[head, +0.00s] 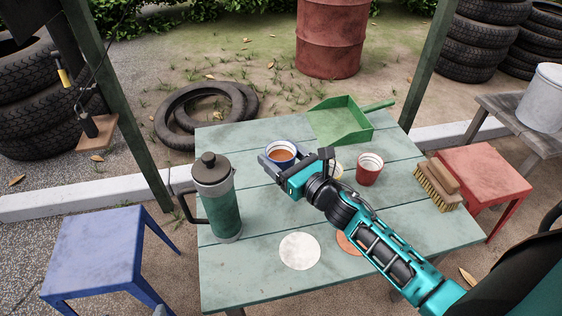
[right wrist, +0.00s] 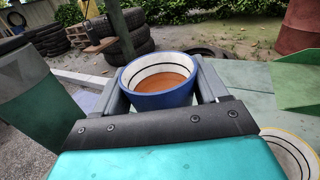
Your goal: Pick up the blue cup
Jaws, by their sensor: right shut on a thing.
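The blue cup (head: 281,152) is near the middle of the green table, with a white inside and brown contents. In the right wrist view the blue cup (right wrist: 160,80) sits between the two fingers, upright. My right gripper (head: 276,160) is shut on it; in the right wrist view the fingers (right wrist: 160,85) press on both its sides. I cannot tell whether the cup touches the table. My left gripper is not in view.
A green flask (head: 217,200) stands left of the cup. A red cup (head: 369,169), a brush (head: 438,187) and a green dustpan (head: 338,122) are to the right. A white disc (head: 299,251) and an orange disc (head: 350,242) lie in front. The table (head: 250,275) is clear at front left.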

